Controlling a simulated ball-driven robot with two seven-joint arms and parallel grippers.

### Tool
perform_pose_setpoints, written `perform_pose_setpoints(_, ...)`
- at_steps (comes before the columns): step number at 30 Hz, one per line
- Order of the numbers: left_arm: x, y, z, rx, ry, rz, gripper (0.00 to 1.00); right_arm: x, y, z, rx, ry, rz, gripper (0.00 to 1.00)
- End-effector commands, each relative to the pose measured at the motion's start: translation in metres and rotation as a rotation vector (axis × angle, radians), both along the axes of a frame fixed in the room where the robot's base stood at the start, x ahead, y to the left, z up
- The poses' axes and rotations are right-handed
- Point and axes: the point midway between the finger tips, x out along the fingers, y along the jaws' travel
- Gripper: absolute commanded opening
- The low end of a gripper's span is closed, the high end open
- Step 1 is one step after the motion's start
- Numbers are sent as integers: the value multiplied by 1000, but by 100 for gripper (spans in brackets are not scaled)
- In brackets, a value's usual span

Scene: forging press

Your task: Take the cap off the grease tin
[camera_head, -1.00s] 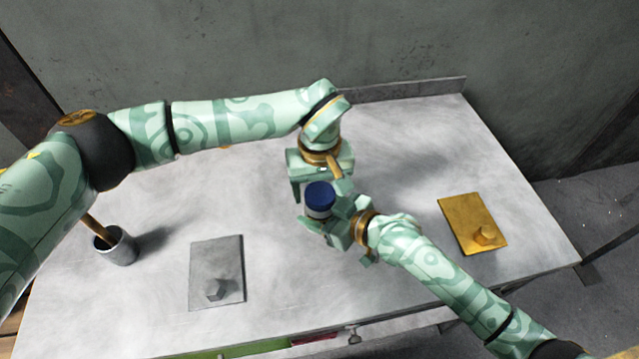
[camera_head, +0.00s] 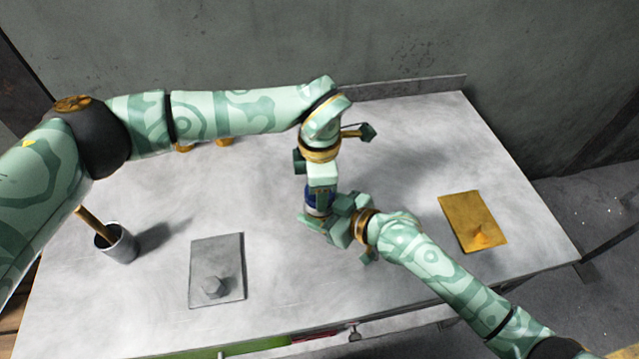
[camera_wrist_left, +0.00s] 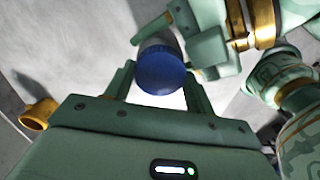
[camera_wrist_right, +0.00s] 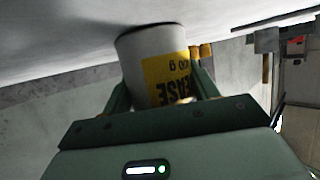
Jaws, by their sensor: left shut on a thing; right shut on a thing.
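The grease tin (camera_wrist_right: 150,48) is a pale cylinder with a yellow label in the right wrist view. My right gripper (camera_wrist_right: 160,92) is shut around its body; it also shows in the head view (camera_head: 325,220). The blue cap (camera_wrist_left: 160,70) sits on the tin's end in the left wrist view, with no clear gap between them. My left gripper (camera_wrist_left: 158,85) is shut on the cap from above, a finger on each side. In the head view my left gripper (camera_head: 320,188) covers most of the cap (camera_head: 312,200).
On the grey table (camera_head: 150,295), a grey plate (camera_head: 230,255) with a knob lies at front left, a brass plate (camera_head: 460,212) at right. A cup (camera_head: 120,246) holding a wooden handle stands at far left. Brass pieces (camera_head: 223,141) show behind my left arm. A wall (camera_head: 450,40) rises behind.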

Motion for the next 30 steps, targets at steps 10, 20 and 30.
perform_pose_setpoints(10, 0, -1, 0, -1, 1, 2, 76, 1, 0, 0, 0, 0, -1, 0)
perform_pose_setpoints(20, 0, 0, 6, -1, -2, 1, 76, 0, 0, 0, -1, -1, -1, 0)
perform_pose_setpoints(30, 0, 0, 45, 0, -1, 1, 72, 0, 0, 0, -1, -1, -1, 0)
